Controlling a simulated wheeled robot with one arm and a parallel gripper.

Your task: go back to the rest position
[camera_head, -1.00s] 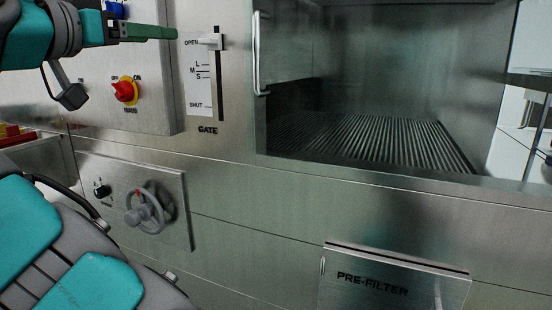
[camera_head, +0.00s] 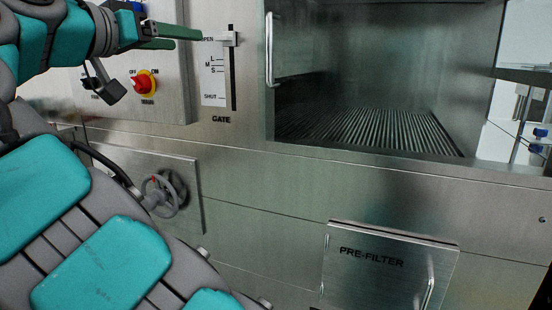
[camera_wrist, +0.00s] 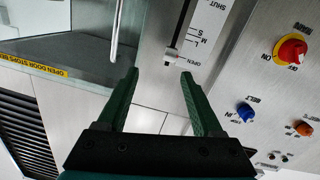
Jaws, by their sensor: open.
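My gripper (camera_head: 187,39) is in the upper left of the head view, with its two green fingers apart and nothing between them. The wrist view also shows the gripper (camera_wrist: 160,74) open and empty. The gate lever (camera_head: 228,39) is at the top of its slot, by the OPEN mark, just right of the fingertips in the head view. In the wrist view the lever (camera_wrist: 174,55) lies beyond the fingertips, with a gap and no visible contact.
The washer's chamber (camera_head: 400,70) stands open, with a ribbed floor. A red main switch (camera_head: 143,83), a grey handwheel (camera_head: 164,192) and the pre-filter cover (camera_head: 385,268) are on the front.

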